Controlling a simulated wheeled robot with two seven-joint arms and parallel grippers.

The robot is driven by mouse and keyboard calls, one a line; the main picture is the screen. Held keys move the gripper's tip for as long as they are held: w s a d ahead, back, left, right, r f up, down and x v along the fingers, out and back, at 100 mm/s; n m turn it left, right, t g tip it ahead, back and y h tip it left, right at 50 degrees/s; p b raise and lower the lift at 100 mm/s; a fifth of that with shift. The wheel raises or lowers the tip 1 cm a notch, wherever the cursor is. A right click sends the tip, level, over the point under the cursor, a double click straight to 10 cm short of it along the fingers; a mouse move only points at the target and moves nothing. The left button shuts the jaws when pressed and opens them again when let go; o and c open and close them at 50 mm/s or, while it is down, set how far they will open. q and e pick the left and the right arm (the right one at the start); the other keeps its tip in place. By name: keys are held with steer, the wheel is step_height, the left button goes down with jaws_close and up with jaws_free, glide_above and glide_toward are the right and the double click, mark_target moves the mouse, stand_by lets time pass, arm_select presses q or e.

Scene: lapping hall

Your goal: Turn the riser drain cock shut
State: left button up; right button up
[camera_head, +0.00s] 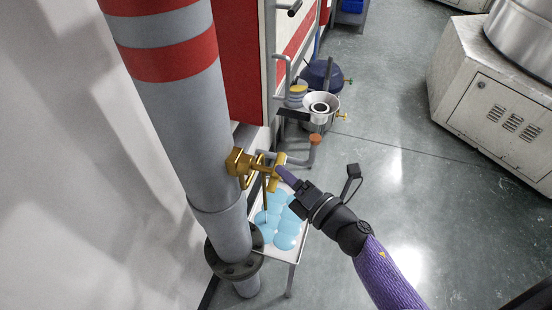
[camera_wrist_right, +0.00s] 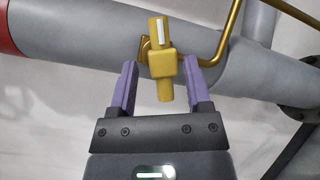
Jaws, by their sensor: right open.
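The riser (camera_head: 178,92) is a thick grey pipe with red bands at the left of the head view. The brass drain cock (camera_head: 248,164) sticks out from its right side. Its T-shaped handle (camera_head: 278,172) also shows in the right wrist view (camera_wrist_right: 161,64), standing upright there with a white mark near its top. My right gripper (camera_head: 288,178) is open at the handle. In the wrist view its two purple fingers (camera_wrist_right: 158,88) stand on either side of the handle's lower part, with a gap on each side. My left gripper is not in view.
A white tray table (camera_head: 296,240) with several light-blue discs stands below the cock. A thin brass pipe (camera_wrist_right: 230,35) bends down from the cock. A red cabinet (camera_head: 243,60) and pots (camera_head: 320,106) are behind. A white machine (camera_head: 490,120) stands at right; the floor between is clear.

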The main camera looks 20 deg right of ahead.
steer(key=shift+x, duration=1.75)
jaws_close()
